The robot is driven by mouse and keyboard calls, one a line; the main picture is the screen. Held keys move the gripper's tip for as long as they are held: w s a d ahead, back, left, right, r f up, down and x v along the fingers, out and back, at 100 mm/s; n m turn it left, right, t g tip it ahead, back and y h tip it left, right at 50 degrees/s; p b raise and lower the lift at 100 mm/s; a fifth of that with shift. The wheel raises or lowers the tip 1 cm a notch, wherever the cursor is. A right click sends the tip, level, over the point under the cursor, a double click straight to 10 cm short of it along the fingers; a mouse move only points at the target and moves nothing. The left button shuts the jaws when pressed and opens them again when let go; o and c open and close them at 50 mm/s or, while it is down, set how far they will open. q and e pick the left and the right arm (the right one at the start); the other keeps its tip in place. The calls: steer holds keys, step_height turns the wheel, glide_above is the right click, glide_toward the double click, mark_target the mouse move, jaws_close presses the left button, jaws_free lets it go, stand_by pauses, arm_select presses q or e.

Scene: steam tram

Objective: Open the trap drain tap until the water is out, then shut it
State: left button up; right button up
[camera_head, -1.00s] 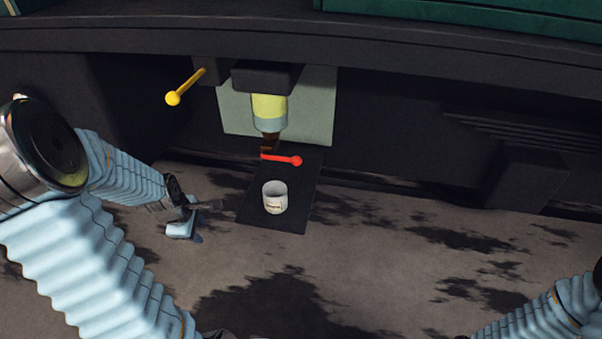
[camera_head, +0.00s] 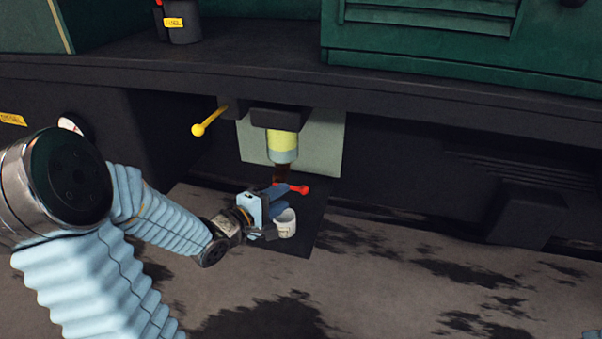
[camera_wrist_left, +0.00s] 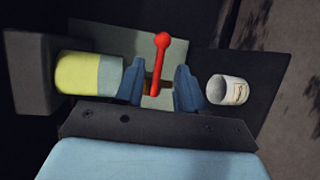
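The trap (camera_head: 283,142) has a yellow-green bowl and hangs under the dark sill; the bowl also shows in the left wrist view (camera_wrist_left: 85,72). The drain tap has a red lever with a ball end (camera_head: 300,189). My left gripper (camera_head: 275,203) is at the tap, just above the cup. In the left wrist view, its blue fingers (camera_wrist_left: 160,85) stand apart on either side of the red lever (camera_wrist_left: 159,58), with gaps visible. A white cup (camera_head: 286,226) stands below the tap, partly hidden by the gripper; the wrist view shows it right of the fingers (camera_wrist_left: 228,90). My right gripper is out of view.
A yellow ball-ended lever (camera_head: 208,123) is left of the trap. A pale plate (camera_head: 325,145) is behind it. The cup stands on a dark mat (camera_head: 308,240). The sill (camera_head: 440,100) overhangs above. The stained ground to the right is open.

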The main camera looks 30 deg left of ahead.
mark_target(295, 189)
arm_select(q)
steer(key=b+x, duration=0.1)
steer(key=x, duration=0.7)
steer(key=shift+w+f, duration=0.1)
steer(key=shift+w, duration=0.2)
steer(key=shift+c, duration=0.2)
jaws_close()
